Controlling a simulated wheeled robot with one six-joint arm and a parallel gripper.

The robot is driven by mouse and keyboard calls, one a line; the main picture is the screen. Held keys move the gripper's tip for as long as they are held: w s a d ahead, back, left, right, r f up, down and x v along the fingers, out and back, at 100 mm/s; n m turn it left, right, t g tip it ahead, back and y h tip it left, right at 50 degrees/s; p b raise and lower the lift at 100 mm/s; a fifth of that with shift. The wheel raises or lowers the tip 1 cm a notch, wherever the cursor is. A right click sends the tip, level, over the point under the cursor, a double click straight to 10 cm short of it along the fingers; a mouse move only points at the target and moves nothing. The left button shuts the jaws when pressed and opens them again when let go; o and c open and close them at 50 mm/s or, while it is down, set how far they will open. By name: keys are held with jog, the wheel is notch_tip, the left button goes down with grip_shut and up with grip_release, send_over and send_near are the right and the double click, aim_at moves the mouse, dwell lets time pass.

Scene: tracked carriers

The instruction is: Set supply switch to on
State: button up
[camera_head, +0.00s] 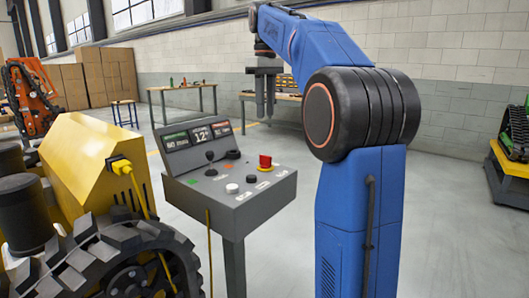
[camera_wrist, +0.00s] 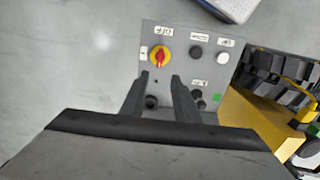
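A grey control console (camera_head: 247,204) stands on a post in front of me, with a sloped top. A red rotary switch on a yellow base (camera_head: 265,163) sits at its far right corner; it also shows in the wrist view (camera_wrist: 159,56), the red handle running roughly up and down there. It looks like the supply switch, but the small labels are too blurred to confirm this or read its setting. My gripper (camera_head: 265,112) hangs fingers down above and beyond the console. In the wrist view its fingers (camera_wrist: 160,77) are apart with nothing between them, and hide part of the panel.
The panel also carries a black knob (camera_wrist: 196,52), a white button (camera_wrist: 222,57), a green mark (camera_wrist: 217,97) and joysticks. A display (camera_head: 197,133) rises at its back. A yellow tracked machine (camera_head: 90,155) stands close on the left.

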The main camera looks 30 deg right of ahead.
aim_at(265, 160)
notch_tip(265, 160, down, 15)
jog(key=shift+r, duration=0.15)
dwell(0.4)
grip_shut()
